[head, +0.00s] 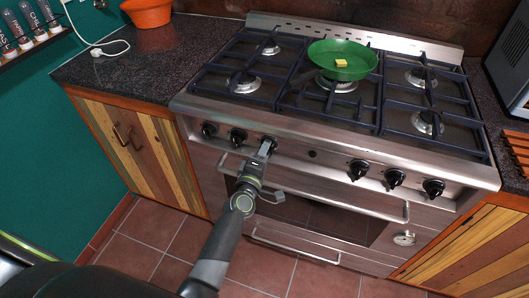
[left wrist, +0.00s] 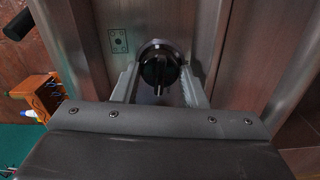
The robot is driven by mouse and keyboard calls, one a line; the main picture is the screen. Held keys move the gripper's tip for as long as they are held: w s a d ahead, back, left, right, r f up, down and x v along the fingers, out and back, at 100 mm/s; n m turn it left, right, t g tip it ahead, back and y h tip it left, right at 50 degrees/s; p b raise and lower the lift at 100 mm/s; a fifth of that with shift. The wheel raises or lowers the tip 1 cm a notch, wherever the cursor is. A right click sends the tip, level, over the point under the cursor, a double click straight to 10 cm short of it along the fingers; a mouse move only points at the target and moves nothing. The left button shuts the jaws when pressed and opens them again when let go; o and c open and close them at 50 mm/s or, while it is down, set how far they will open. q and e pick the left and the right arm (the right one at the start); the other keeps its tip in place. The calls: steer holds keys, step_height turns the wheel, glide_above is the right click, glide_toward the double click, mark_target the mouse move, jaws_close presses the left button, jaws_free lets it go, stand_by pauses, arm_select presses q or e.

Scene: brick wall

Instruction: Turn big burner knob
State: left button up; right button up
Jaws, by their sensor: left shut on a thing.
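The stove's front panel carries several black burner knobs. My left gripper (head: 267,147) is at the third knob from the left (head: 271,140), on the panel's left half. In the left wrist view, that knob (left wrist: 159,68) sits between the two fingers of the gripper (left wrist: 160,82), which is shut on it. Its pointer ridge runs along the picture's vertical. The large middle burner (head: 337,84) is partly hidden under a green pan (head: 357,65) holding a small yellow piece (head: 341,63). My right gripper is not in view.
Two other knobs, (head: 238,135) and (head: 209,129), are left of my gripper, and several more are to the right. The oven handle (head: 310,190) runs just below. A dark counter with an orange bowl (head: 147,12) is at left.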

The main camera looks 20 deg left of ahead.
arm_select(q)
steer(key=shift+n, duration=0.6)
steer(key=o, duration=1)
